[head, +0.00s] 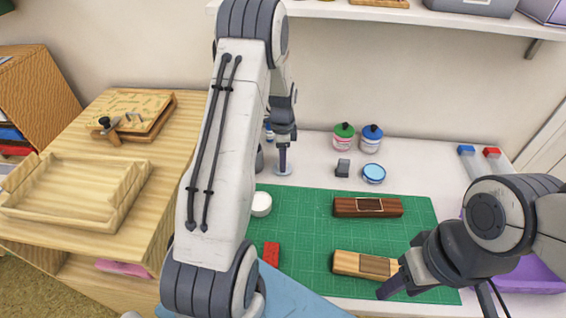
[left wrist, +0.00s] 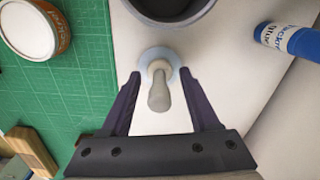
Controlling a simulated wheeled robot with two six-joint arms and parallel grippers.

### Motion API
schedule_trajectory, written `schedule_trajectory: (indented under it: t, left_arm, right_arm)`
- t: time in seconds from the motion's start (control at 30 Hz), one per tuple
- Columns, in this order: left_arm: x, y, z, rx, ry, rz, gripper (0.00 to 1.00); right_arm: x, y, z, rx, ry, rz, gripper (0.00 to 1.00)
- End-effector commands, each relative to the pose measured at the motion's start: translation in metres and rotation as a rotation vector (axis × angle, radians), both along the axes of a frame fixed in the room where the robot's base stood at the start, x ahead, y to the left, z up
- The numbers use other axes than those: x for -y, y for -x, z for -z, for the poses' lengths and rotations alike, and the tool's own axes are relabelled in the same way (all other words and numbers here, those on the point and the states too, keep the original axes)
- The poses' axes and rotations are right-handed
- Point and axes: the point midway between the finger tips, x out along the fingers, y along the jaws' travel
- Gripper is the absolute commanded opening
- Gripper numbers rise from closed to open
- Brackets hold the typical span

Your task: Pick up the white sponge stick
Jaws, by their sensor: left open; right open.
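The white sponge stick (left wrist: 158,92) stands in the left wrist view, pale and knob-headed, on a light blue round base. My left gripper (left wrist: 160,78) is open, with one dark finger on each side of the stick and gaps between. In the head view my left gripper (head: 283,150) points down above the pale round base (head: 284,171); my own arm hides part of this area. My right gripper (head: 395,281) is open and empty at the lower right, beside a two-tone wooden block (head: 365,265).
Green-lidded (head: 343,136) and blue-lidded (head: 372,138) jars stand behind. A dark round container (left wrist: 172,8) and blue-labelled bottle (left wrist: 290,40) are near the stick.

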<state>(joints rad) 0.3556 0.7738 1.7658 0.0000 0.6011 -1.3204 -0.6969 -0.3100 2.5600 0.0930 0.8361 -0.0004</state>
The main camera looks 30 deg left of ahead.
Motion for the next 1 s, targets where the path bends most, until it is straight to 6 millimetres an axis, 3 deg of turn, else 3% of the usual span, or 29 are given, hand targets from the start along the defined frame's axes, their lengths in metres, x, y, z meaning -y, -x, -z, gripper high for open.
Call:
schedule_trajectory:
  t: [0.13,0.3,0.73,0.97,1.0]
  left_arm:
    - [0.000,0.000,0.000,0.000,0.000,-0.001,0.62]
    - [0.000,0.000,0.000,0.000,0.000,-0.001,0.00]
    - [0.000,0.000,-0.008,0.001,-0.001,-0.001,0.00]
    - [-0.001,-0.001,-0.042,0.006,-0.003,-0.001,0.00]
    - [0.006,0.005,-0.047,0.002,-0.001,0.002,0.00]
  right_arm:
    - [0.000,0.000,0.000,0.000,0.000,0.000,0.50]
    - [0.000,0.000,0.000,0.000,0.000,0.000,0.50]
    - [0.000,0.000,0.001,0.000,0.000,0.000,0.50]
    - [0.000,0.000,0.003,0.000,0.000,0.000,0.50]
    - [0.000,0.000,0.004,0.000,0.000,0.000,0.50]
